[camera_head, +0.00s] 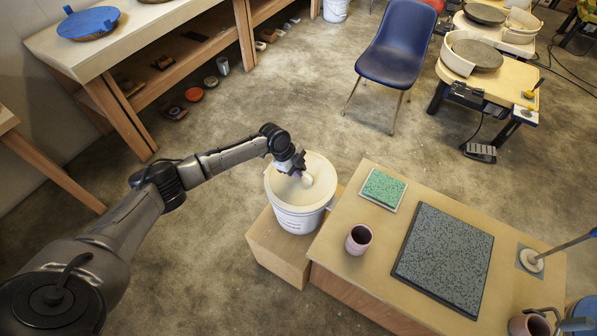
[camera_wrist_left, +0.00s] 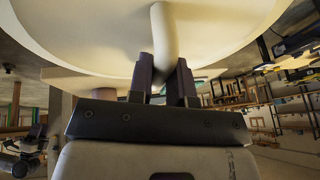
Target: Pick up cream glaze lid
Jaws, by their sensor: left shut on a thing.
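The cream glaze lid (camera_head: 315,165) is a round cream disc with a pale upright handle (camera_head: 307,181) at its middle. It lies over the mouth of a white bucket (camera_head: 299,220); I cannot tell whether any gap separates them. My left gripper (camera_head: 301,175) reaches in from the left and is shut on the lid's handle. In the left wrist view, the two dark fingers (camera_wrist_left: 164,72) stand either side of the handle (camera_wrist_left: 163,35), with the lid (camera_wrist_left: 95,40) filling the top. My right gripper is not in view.
The bucket stands on a wooden block (camera_head: 275,250) beside a low table (camera_head: 345,285). That table holds a green tile (camera_head: 383,188), a pink cup (camera_head: 359,239) and a dark speckled slab (camera_head: 444,258). A blue chair (camera_head: 398,45) stands behind. The floor left of the bucket is clear.

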